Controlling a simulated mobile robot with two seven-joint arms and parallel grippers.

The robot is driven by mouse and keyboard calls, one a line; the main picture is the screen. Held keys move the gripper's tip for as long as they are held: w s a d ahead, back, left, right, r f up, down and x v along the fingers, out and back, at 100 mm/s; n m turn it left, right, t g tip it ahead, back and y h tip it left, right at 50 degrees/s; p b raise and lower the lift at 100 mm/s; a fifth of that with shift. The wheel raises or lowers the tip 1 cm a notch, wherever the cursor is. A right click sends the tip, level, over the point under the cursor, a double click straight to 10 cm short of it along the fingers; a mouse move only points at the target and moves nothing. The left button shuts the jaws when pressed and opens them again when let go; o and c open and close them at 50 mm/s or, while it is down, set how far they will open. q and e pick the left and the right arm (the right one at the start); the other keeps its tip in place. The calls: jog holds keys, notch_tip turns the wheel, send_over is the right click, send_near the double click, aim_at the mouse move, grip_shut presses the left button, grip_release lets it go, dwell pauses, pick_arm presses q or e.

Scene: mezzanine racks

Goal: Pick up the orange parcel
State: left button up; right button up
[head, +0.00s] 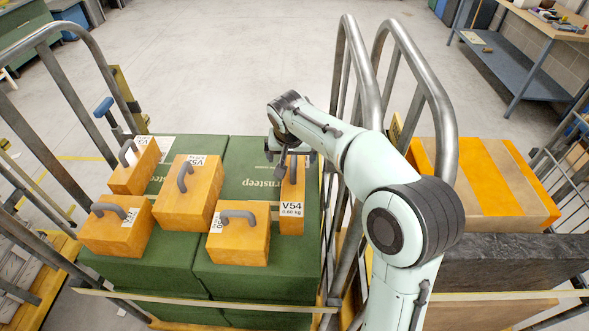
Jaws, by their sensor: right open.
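Several orange parcels with dark grey handles stand on green boxes. One narrow orange parcel (292,223) at the right of the group has a white label reading V54. My right gripper (293,163) is open above the back end of this parcel and partly hides its top and handle. I cannot tell whether the fingers touch it. The other orange parcels are a larger one in the middle (194,208), one in front (240,244), one at front left (115,237) and one at back left (132,178). My left gripper is out of view.
The green boxes (140,270) sit in a cart with metal tube rails (341,90) close to my right arm. A second cart at right holds a tan carton with orange stripes (490,185) and a dark block (505,262). A workbench (530,60) stands at back right. The floor behind is clear.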

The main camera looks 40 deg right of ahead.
aim_at(292, 166)
jog(key=x, duration=0.8)
jog(key=shift+w+d, duration=0.15)
jog(key=x, duration=0.3)
jog(key=p+x, duration=0.1)
jog(key=shift+s+f, duration=0.25)
jog(key=shift+f, duration=0.15)
jog(key=shift+w+d+f, duration=0.1)
jog(key=shift+w+f, duration=0.1)
jog(key=shift+f, duration=0.1)
jog(key=shift+s, duration=0.1)
jog(key=shift+c, duration=0.7)
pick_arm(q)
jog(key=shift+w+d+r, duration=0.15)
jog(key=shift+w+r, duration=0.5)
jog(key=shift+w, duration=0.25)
pick_arm(e)
grip_shut()
jog(key=shift+r, duration=0.1)
